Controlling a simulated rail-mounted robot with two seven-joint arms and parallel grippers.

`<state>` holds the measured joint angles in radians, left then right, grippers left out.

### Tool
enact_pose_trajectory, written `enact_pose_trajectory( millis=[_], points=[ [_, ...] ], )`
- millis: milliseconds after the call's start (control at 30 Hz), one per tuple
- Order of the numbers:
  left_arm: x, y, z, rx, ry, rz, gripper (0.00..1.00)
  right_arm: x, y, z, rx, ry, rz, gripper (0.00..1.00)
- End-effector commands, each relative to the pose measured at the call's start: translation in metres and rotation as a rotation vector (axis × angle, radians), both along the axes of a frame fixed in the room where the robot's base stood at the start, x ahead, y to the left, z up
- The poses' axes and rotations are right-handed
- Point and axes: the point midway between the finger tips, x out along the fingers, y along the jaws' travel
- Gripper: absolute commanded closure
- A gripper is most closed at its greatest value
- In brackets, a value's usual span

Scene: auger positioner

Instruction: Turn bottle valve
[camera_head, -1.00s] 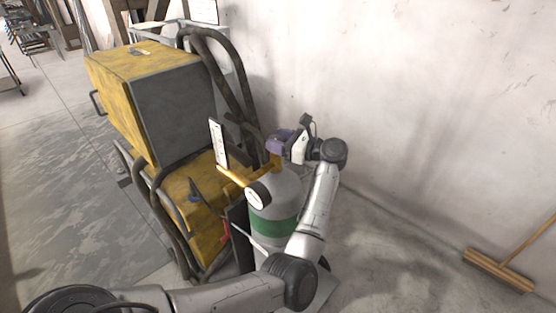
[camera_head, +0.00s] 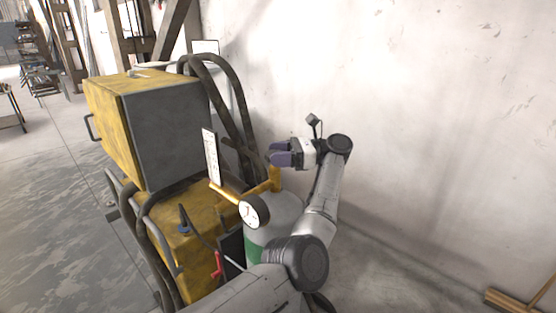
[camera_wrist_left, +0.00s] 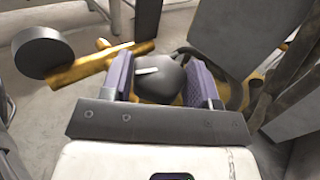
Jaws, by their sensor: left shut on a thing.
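The gas bottle (camera_head: 285,212) is grey with a green band and stands upright beside the yellow machine. Its brass fitting (camera_head: 224,193) carries a round white gauge (camera_head: 254,211). My left gripper (camera_head: 277,157), with purple fingers, is at the top of the bottle, coming from the right. In the left wrist view the dark valve knob (camera_wrist_left: 165,84) sits between the two fingers of the left gripper (camera_wrist_left: 162,70), which is shut on it. The fingers largely hide the knob in the head view. My right gripper is not in view.
The yellow and grey machine (camera_head: 168,130) stands left of the bottle, with dark hoses (camera_head: 222,85) looping close behind the gripper. A white tag (camera_head: 211,157) stands by the fitting. The pale wall (camera_head: 440,130) is at the right.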

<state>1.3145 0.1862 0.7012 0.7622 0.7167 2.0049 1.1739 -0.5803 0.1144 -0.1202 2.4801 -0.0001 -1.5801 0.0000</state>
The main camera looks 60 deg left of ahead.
Motion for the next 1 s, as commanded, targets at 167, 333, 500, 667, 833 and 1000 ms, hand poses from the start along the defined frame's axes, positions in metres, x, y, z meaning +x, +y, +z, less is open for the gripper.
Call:
enact_pose_trajectory(
  millis=[167, 333, 500, 667, 833, 1000],
  points=[
    [-0.0001, 0.0006, -0.0002, -0.001, 0.0, 0.006, 0.69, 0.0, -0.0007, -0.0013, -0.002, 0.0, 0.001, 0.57],
    [-0.0001, 0.0006, -0.0002, -0.001, 0.0, 0.005, 0.69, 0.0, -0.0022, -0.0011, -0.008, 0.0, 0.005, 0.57],
    [0.0, 0.0004, -0.0002, -0.001, 0.0, 0.005, 0.38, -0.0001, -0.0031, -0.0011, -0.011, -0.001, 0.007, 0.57],
    [0.0, 0.0004, -0.0002, -0.001, 0.0, 0.005, 0.23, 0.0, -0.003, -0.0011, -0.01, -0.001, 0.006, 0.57],
    [0.0, 0.0003, -0.0002, -0.001, 0.0, 0.005, 0.23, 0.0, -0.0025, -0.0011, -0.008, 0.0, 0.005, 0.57],
    [-0.0043, 0.007, -0.0008, 0.0, -0.001, 0.018, 0.23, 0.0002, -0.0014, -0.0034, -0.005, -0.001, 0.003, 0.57]
  ],
)
